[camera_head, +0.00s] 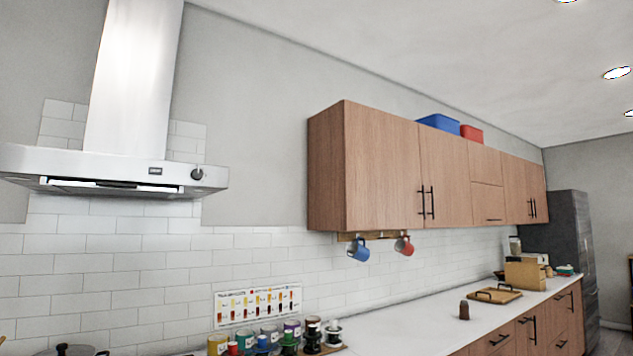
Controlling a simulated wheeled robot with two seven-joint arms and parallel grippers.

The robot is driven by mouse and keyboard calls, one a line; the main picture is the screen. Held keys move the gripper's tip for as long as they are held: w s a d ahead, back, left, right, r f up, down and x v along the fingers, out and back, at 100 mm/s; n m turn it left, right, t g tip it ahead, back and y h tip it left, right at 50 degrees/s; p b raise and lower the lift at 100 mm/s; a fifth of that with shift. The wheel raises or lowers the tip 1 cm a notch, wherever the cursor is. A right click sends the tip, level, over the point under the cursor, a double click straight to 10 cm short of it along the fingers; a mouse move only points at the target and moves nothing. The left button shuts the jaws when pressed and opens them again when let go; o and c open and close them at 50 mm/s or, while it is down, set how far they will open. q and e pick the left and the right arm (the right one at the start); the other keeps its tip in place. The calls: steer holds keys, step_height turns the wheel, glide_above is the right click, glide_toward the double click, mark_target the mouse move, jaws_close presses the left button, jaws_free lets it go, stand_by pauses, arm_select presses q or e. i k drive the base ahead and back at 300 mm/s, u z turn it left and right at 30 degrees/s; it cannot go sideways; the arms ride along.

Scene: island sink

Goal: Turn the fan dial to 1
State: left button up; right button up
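The fan dial (197,174) is a small dark round knob on the front right of the steel range hood (125,165), at the upper left of the head view. A small dark display panel (155,171) sits to the left of the dial. The dial's markings are too small to read, so I cannot tell its setting. Neither of my grippers shows in this view, and nothing touches the dial.
Wooden wall cabinets (380,165) hang to the right of the hood, with blue (358,250) and red (403,245) mugs below. Several jars (270,335) stand on the white counter (400,325). A pot (75,350) is at the lower left. Space before the dial looks clear.

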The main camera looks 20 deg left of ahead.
mark_target(196, 173)
steer(key=z, duration=0.9)
steer(key=i, duration=1.7)
steer(key=u, duration=1.95)
